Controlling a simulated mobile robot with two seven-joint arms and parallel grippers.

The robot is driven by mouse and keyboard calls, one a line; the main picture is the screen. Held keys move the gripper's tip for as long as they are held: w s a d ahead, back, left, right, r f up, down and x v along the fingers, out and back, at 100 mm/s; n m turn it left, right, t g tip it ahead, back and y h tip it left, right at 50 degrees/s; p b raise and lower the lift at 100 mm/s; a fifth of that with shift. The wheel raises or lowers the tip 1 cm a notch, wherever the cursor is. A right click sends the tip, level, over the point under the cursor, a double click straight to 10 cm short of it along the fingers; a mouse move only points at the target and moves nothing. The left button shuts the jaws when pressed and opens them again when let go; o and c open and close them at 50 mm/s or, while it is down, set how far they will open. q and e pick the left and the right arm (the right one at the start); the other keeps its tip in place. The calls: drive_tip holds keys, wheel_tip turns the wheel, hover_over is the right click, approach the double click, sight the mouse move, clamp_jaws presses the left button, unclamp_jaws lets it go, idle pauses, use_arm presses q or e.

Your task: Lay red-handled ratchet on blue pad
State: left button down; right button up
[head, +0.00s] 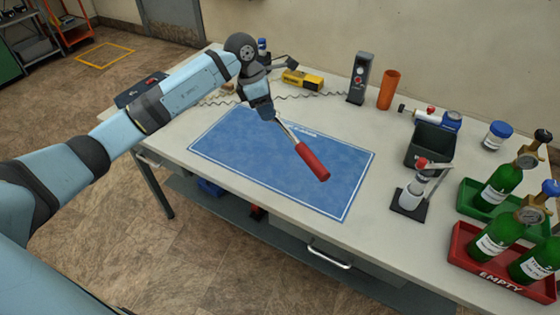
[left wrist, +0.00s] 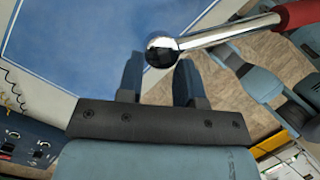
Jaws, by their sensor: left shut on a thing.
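The red-handled ratchet (head: 312,162) is in my left gripper (head: 273,117), which is shut on the metal end of it. In the head view the ratchet slants down to the right, over the blue pad (head: 240,150). In the left wrist view the round chrome head and shaft of the ratchet (left wrist: 215,36) show at the fingertips (left wrist: 160,75), with the red handle at the upper right. The blue pad also shows in the left wrist view (left wrist: 80,40). I cannot tell exactly how high the ratchet is above the pad. My right gripper is in neither view.
On the table (head: 375,235) right of the pad are a black bin (head: 430,145), a small stand (head: 410,195) and a red tray (head: 500,280) with green cylinders. Behind the pad are a yellow device (head: 303,79) and an orange cup (head: 389,90). The pad looks otherwise clear.

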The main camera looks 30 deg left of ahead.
use_arm(q)
drive_tip(key=w+a+r+n+t+b, duration=0.1)
drive_tip(key=w+a+r+n+b, duration=0.15)
drive_tip(key=n, duration=0.25)
drive_tip(key=n+b, duration=0.1)
drive_tip(key=b, duration=1.1)
hover_over(269, 156)
drive_tip(key=shift+y, duration=0.3)
drive_tip(key=f, duration=1)
drive_tip(key=a+f, duration=0.1)
drive_tip(key=f, duration=0.4)
drive_tip(key=shift+s+f, duration=0.15)
drive_tip(key=shift+s, duration=0.2)
wheel_tip(269, 156, down, 5)
drive_tip(key=shift+f+b, duration=0.1)
drive_tip(key=shift+b, duration=0.3)
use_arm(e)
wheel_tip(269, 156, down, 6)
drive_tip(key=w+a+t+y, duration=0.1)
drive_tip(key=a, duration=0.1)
use_arm(q)
drive_tip(key=shift+f, duration=0.1)
drive_tip(key=c, duration=0.8)
unclamp_jaws()
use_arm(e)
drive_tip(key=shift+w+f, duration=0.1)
